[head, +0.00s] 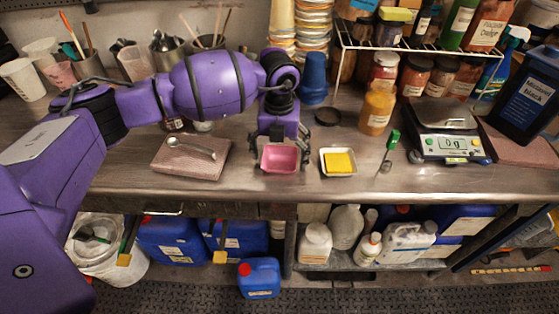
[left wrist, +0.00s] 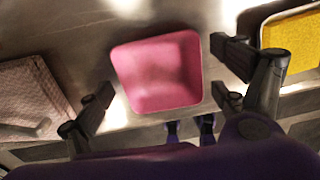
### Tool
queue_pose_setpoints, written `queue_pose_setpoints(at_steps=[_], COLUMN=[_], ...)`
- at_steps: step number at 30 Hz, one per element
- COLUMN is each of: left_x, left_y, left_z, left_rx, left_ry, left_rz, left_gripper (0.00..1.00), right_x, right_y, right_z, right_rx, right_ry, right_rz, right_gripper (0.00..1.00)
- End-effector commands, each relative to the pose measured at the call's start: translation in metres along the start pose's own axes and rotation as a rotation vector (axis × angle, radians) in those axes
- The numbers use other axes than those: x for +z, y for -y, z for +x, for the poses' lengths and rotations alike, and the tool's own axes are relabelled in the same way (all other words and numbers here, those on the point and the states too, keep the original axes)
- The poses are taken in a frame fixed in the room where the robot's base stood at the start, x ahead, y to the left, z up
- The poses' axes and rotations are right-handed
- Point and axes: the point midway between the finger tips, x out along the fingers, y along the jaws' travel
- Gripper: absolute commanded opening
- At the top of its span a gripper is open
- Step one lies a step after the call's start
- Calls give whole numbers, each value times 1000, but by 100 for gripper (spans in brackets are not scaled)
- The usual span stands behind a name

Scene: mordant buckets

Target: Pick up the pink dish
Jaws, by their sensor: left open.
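The pink dish (head: 280,158) is a small, square, empty dish on the metal worktop near its front edge. In the left wrist view the pink dish (left wrist: 160,72) lies just ahead of my fingertips. My left gripper (head: 278,137) points down over it in the head view, with fingers toward its two sides. In the left wrist view my left gripper (left wrist: 160,92) is open, one finger left of the dish and one right, with nothing held. Whether the fingers touch the dish I cannot tell. My right gripper is not in view.
A folded cloth (head: 175,168) with a metal spoon (head: 190,147) lies on the left. Farther right are a green-handled tool (head: 391,144) and a scale (head: 447,130). Blue cups (head: 314,80) stand behind.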

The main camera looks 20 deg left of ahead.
Motion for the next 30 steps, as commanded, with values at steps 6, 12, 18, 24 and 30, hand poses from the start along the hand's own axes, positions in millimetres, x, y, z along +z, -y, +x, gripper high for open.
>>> queue_pose_setpoints(at_steps=[6, 12, 18, 24, 30], left_x=[0, 0, 0, 0, 0], left_y=[0, 0, 0, 0, 0], left_z=[-1, 1, 3, 4, 4], left_rx=[-1, -1, -1, -1, -1], left_ry=[1, 1, 1, 1, 1], left_rz=[0, 0, 0, 0, 0], left_gripper=[89, 89, 89, 89, 69], right_x=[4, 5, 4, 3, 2], right_y=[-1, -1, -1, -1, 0], right_z=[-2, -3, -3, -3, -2], right_rx=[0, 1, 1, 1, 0], right_ry=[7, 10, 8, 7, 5], right_rz=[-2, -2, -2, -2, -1], right_gripper=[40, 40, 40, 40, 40])
